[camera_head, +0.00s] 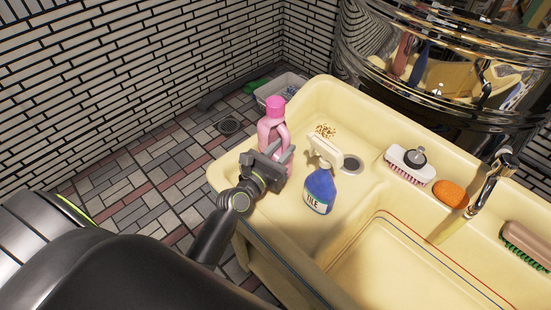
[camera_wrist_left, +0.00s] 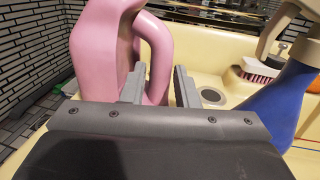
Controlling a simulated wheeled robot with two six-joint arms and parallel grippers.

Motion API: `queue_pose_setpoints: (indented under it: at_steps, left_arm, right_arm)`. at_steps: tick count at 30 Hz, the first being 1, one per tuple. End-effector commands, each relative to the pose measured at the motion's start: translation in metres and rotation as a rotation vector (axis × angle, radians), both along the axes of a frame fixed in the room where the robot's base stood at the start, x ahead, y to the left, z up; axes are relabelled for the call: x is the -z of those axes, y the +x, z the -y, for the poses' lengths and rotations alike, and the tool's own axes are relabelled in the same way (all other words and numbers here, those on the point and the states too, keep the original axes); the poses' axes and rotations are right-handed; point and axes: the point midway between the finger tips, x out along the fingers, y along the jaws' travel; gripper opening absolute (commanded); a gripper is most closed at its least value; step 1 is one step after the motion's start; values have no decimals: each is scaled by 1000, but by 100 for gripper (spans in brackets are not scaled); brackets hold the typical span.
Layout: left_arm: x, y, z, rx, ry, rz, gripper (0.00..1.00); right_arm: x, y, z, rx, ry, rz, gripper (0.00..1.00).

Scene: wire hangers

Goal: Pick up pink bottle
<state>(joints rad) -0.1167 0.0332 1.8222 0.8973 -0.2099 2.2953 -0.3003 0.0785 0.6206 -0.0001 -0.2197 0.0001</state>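The pink bottle (camera_head: 274,119) stands upright on the left end of the cream sink. It has a pink cap and a looped handle. My left gripper (camera_head: 279,153) is in front of the bottle at handle height. In the left wrist view, the pink bottle (camera_wrist_left: 97,50) fills the left side. There, the two fingers of my left gripper (camera_wrist_left: 159,82) are apart, and the lower part of the handle shows between them. Whether a finger touches the handle I cannot tell. The fingers partly hide the bottle's lower part. My right gripper is not in view.
A blue spray bottle (camera_head: 319,190) with a cream top stands close to the right of my left gripper. A white brush (camera_head: 408,166), an orange sponge (camera_head: 450,193), a faucet (camera_head: 488,178) and a green-bristled brush (camera_head: 526,246) are farther right. The basin (camera_head: 385,262) is empty.

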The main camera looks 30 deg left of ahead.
Motion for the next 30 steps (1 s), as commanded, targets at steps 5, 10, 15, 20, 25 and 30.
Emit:
queue_pose_setpoints:
  at_steps: [5,10,15,20,25,30]
  left_arm:
    - [0,0,0,0,1,0,13]
    - [0,0,0,0,1,-1,0]
    - [0,-1,0,0,1,-1,0]
    - [0,-1,0,0,1,-1,0]
    - [1,-1,0,0,1,-1,0]
    - [1,-1,0,0,1,-2,0]
  right_arm:
    - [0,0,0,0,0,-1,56]
    - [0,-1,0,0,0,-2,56]
    - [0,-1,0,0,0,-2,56]
    - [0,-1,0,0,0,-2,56]
    - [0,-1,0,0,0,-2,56]
    - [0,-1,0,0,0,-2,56]
